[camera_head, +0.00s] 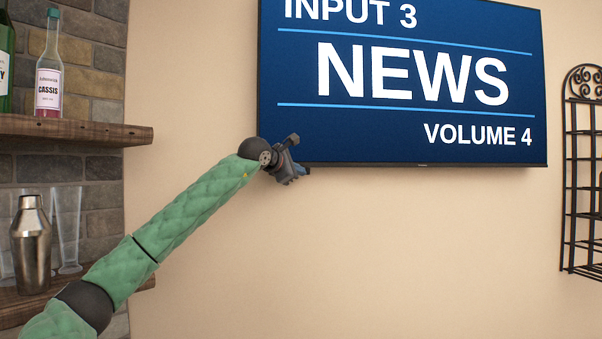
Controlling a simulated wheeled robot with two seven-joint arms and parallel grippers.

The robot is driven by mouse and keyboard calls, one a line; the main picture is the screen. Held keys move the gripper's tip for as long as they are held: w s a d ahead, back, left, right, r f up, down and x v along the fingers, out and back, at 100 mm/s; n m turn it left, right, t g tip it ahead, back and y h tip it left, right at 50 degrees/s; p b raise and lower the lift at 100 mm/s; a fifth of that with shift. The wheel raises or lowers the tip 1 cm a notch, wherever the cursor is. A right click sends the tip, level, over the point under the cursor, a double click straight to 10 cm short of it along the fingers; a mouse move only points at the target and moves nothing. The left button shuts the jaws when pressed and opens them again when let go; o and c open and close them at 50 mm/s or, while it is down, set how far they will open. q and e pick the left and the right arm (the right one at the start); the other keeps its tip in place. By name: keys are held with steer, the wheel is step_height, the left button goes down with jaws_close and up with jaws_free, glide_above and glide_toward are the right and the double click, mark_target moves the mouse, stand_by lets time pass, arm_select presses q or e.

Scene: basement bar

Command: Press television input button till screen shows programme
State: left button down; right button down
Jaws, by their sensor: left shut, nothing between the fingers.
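The television (402,85) hangs on the beige wall, its top edge cut off by the picture. Its blue screen is lit and reads "INPUT 3", "NEWS" and "VOLUME 4" in white letters. My left arm, in a green padded sleeve, reaches up from the lower left. My left gripper (304,171) is shut and empty at the television's lower left corner, overlapping its bottom edge in the picture. I cannot tell whether the fingertips touch the television. No input button can be made out; the gripper covers part of the bottom edge. My right gripper is not in view.
Wooden shelves (80,130) on a stone wall at the left hold a cassis bottle (48,75), a green bottle (6,60), a metal shaker (31,245) and glasses. A black metal rack (583,190) is on the right wall. The wall below the television is clear.

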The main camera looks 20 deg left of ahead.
arm_select(q)
steer(key=shift+s+d+b, duration=0.25)
steer(key=shift+s+b, duration=0.4)
steer(key=s+b, duration=0.1)
steer(key=s+d+b, duration=0.1)
steer(key=s, duration=0.1)
steer(key=s+d+b, duration=0.1)
steer(key=shift+s+d+b, duration=0.1)
steer(key=shift+s+b, duration=0.2)
stand_by(0.3)
stand_by(0.6)
